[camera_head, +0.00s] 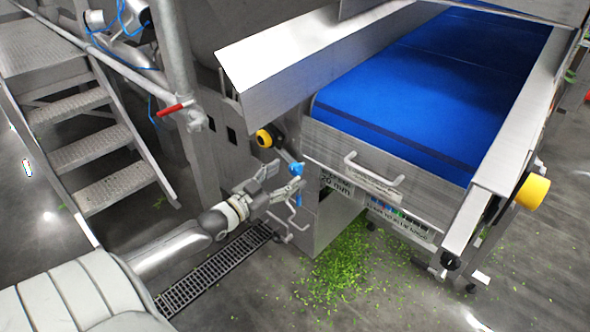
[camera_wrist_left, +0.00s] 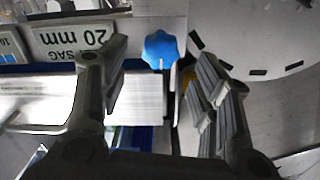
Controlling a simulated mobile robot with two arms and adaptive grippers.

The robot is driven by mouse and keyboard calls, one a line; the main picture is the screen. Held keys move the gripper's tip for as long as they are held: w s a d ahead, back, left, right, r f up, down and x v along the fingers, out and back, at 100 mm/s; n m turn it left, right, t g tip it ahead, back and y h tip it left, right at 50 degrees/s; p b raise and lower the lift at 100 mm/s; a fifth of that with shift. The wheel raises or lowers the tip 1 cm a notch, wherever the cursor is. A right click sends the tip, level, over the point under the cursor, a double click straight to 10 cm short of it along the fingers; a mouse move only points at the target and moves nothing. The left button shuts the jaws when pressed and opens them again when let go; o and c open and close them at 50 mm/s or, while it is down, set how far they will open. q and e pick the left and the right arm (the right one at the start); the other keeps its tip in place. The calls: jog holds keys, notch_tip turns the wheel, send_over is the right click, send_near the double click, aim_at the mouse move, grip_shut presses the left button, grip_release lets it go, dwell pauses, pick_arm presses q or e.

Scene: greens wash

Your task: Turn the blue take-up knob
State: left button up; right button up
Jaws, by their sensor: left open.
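The blue take-up knob (camera_head: 296,169) sits on the side of the conveyor frame, near its lower front corner. My left gripper (camera_head: 284,180) reaches in from the left, with its fingertips close to the knob in the head view. In the left wrist view the knob (camera_wrist_left: 160,49) shows as a blue lobed handle beyond and between the two spread fingers (camera_wrist_left: 165,85). The fingers are open and do not appear to touch it. My right gripper is not in view.
The blue conveyor belt (camera_head: 430,75) has a metal handle (camera_head: 372,168) on its end panel. A yellow-black roller end (camera_head: 264,138) is just above the knob. Metal stairs (camera_head: 95,150) stand left. Green scraps (camera_head: 345,270) lie on the floor near a drain grate (camera_head: 215,272).

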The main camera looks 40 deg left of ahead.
aim_at(293, 170)
pick_arm(q)
jog(key=shift+w+d, duration=0.15)
jog(key=shift+w, duration=1.2)
jog(key=shift+w+d, duration=0.1)
jog(key=shift+w, duration=1.2)
jog(key=c, duration=1)
